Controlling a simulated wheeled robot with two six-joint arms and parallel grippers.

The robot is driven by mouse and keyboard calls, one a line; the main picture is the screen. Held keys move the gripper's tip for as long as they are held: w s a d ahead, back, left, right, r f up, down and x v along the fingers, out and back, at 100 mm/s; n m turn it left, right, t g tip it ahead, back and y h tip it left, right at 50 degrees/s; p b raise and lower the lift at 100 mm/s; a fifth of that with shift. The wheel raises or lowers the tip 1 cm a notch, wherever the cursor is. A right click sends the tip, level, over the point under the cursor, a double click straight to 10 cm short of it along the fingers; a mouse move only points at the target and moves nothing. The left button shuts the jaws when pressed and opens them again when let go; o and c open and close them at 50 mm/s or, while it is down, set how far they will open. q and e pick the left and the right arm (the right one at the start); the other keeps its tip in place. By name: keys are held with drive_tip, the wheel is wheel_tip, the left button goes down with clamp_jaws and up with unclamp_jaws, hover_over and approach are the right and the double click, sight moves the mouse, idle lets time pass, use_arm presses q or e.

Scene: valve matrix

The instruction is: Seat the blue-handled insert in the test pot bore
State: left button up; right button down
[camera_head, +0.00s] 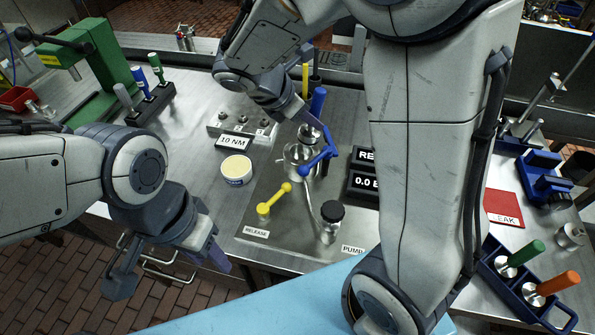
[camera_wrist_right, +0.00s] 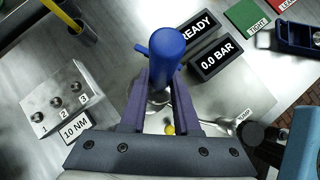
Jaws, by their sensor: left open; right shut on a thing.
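The blue-handled insert (camera_head: 318,101) is upright in my right gripper (camera_head: 308,117); its blue handle (camera_wrist_right: 167,48) rises between the purple fingers in the right wrist view. Its metal lower part is directly over the steel test pot (camera_head: 297,166); I cannot tell whether its tip is inside the bore. In the wrist view the insert and fingers hide most of the pot. A blue lever (camera_head: 320,163) is at the pot's right side. My left gripper (camera_head: 170,270) is open and empty at the front left, beyond the bench edge.
A yellow RELEASE lever (camera_head: 275,199) and a black-knobbed PUMP lever (camera_head: 331,212) stand in front of the pot. A cream-topped tub (camera_head: 236,169) and the numbered 10 NM block (camera_head: 240,127) are to the left. Display boxes (camera_head: 365,186) stand at the right, partly behind my right arm.

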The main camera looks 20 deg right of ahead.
sight(299, 133)
drive_tip(key=w+n+t+b, duration=0.1)
drive_tip(key=w+a+n+t, duration=0.1)
drive_tip(key=n, duration=0.1)
drive_tip(key=shift+a+h+b, duration=0.15)
drive_tip(key=shift+h+b, duration=0.2)
drive_tip(key=shift+h, duration=0.05)
drive_tip(key=shift+w+f, duration=0.1)
drive_tip(key=shift+f, duration=0.3)
wheel_tip(299, 133, down, 5)
drive_tip(key=shift+w+a, duration=0.1)
drive_tip(key=shift+a, duration=0.05)
use_arm(q)
drive_tip(key=shift+w+d+f+b, duration=0.1)
drive_tip(key=shift+w+f+b, duration=0.15)
drive_tip(key=shift+f, duration=0.7)
drive_tip(key=shift+w+d+f+b, duration=0.15)
drive_tip(key=shift+f+b, duration=0.1)
drive_tip(key=shift+f, duration=0.7)
use_arm(e)
drive_tip(key=shift+f, duration=1.95)
use_arm(q)
drive_tip(key=shift+f, duration=0.1)
use_arm(e)
drive_tip(key=shift+f, duration=0.1)
